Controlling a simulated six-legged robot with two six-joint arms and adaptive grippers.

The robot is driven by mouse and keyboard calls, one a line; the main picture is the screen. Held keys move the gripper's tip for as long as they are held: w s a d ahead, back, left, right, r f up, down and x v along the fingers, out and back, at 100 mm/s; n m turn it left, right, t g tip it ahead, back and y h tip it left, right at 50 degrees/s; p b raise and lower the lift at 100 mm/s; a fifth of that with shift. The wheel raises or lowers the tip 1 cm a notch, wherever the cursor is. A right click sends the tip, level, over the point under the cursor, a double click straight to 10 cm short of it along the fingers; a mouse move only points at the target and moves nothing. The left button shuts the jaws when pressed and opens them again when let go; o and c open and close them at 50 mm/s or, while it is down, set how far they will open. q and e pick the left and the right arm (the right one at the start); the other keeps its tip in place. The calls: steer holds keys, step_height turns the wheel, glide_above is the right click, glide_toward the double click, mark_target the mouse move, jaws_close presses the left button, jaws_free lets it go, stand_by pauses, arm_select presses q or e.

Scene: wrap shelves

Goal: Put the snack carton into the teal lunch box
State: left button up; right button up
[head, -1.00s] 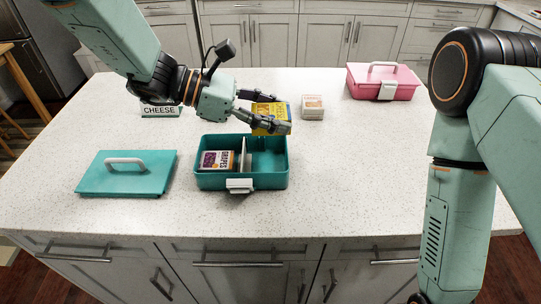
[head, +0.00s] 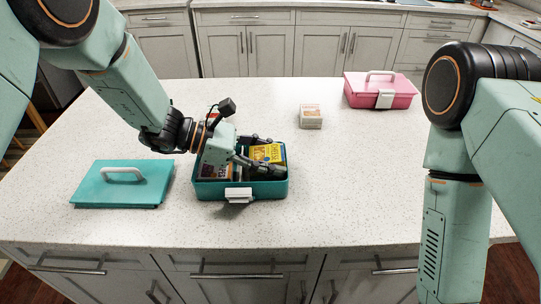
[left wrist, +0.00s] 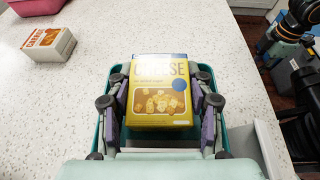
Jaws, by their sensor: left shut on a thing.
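The yellow snack carton (head: 267,153), marked CHEESE, is between the fingers of my left gripper (head: 272,157). The gripper is shut on it, inside the right compartment of the open teal lunch box (head: 268,189). In the left wrist view the carton (left wrist: 160,88) sits between both fingers (left wrist: 160,98), with the teal rim around them. I cannot tell whether it touches the box floor. A smaller carton (head: 212,172) in the left compartment is partly hidden by my gripper. My right arm shows at the right; its gripper is out of view.
The teal lid (head: 125,185) with a white handle lies left of the box. A small white and orange carton (head: 310,116) stands behind it on the right. A closed pink lunch box (head: 380,90) is at the back right. The counter right of the teal box is clear.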

arm_select(q)
steer(key=o, duration=1.3)
steer(key=shift+s, duration=0.1)
steer(key=shift+o, duration=1.2)
steer(key=shift+a, duration=0.15)
steer(key=shift+r, duration=0.1)
steer(key=shift+r, duration=0.15)
steer(key=v, duration=1.1)
steer(key=shift+a+p, duration=0.3)
steer(key=shift+a, duration=0.15)
steer(key=shift+d, duration=0.1)
